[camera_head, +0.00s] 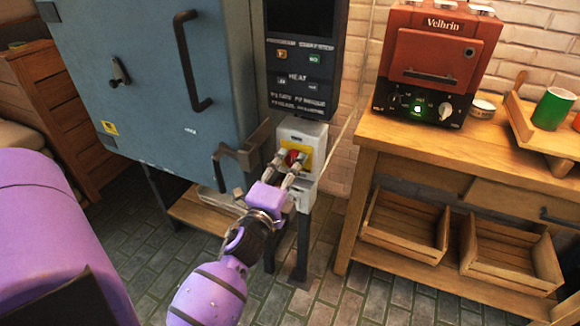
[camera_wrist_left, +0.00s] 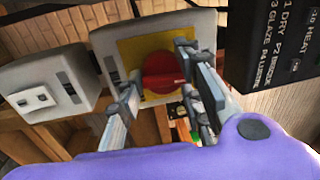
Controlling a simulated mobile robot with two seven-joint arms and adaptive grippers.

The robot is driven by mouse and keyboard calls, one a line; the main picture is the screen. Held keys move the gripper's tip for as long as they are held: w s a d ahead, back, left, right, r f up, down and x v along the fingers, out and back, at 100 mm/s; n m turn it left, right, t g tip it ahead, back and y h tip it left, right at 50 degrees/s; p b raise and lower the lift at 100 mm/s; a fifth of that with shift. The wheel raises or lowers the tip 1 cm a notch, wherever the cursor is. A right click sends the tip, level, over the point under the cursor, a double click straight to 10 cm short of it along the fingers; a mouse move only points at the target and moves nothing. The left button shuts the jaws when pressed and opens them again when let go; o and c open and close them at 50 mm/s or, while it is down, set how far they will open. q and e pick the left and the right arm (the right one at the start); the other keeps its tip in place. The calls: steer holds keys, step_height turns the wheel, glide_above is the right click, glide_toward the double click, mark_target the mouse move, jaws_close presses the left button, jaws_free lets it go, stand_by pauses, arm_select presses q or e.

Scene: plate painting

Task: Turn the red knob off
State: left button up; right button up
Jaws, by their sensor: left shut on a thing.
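The red knob (camera_head: 292,156) sits on a yellow plate (camera_head: 305,152) on a light grey switch box (camera_head: 303,133), beside the blue kiln. My left gripper (camera_head: 290,166) reaches it from the front, with a finger on each side of the knob. In the left wrist view the red knob (camera_wrist_left: 166,75) shows between the two fingers (camera_wrist_left: 158,98), and its raised grip bar lies roughly level across that picture. The left gripper is shut on the knob. Part of the knob is hidden by the fingers in the head view. My right gripper is not in view.
A blue kiln (camera_head: 150,75) with dark handles stands left of the box. A black control panel (camera_head: 300,70) hangs above it. A wooden table (camera_head: 400,135) with a red toaster-like oven (camera_head: 440,60) and a green cup (camera_head: 553,108) stands at right, with crates below.

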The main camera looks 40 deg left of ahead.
arm_select(q)
steer(key=shift+s+f+n, duration=0.1)
steer(key=shift+f+n, duration=0.4)
steer(key=shift+n, duration=0.1)
steer(key=shift+d, duration=0.1)
steer(key=o, duration=1)
steer(key=shift+o, duration=0.3)
steer(key=shift+r, duration=0.1)
steer(key=shift+r, duration=0.1)
steer(key=v, duration=1.2)
steer(key=shift+n, duration=0.3)
